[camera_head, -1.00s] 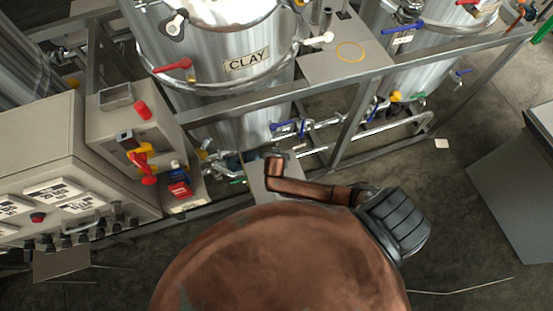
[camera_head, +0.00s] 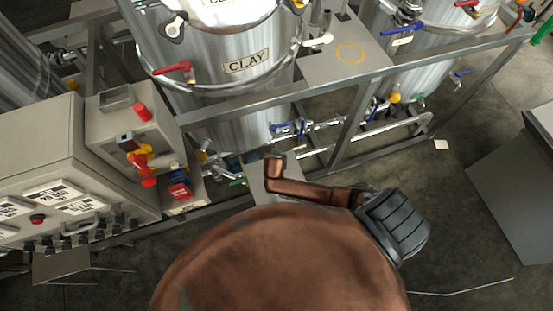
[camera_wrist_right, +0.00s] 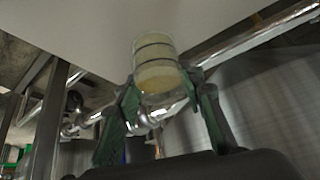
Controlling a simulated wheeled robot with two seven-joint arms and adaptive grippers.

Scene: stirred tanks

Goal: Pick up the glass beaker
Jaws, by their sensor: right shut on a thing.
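In the right wrist view, the glass beaker (camera_wrist_right: 157,65) is a clear cylinder with dark rings and a pale yellowish inside. My right gripper (camera_wrist_right: 165,92) has its green-padded fingers on either side of the beaker's lower part and is shut on it. The beaker appears roughly upright in that view, against a pale flat surface (camera_wrist_right: 90,25). I cannot tell whether it touches that surface. Neither the beaker nor either gripper can be made out in the head view.
A steel tank labelled CLAY (camera_head: 247,62) stands in a metal frame with pipes and valves. A grey plate (camera_head: 318,68) bears a yellow ring (camera_head: 350,53). Control boxes (camera_head: 95,165) stand at left. A brown rounded body hides the lower middle. Floor shows at right (camera_head: 450,220).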

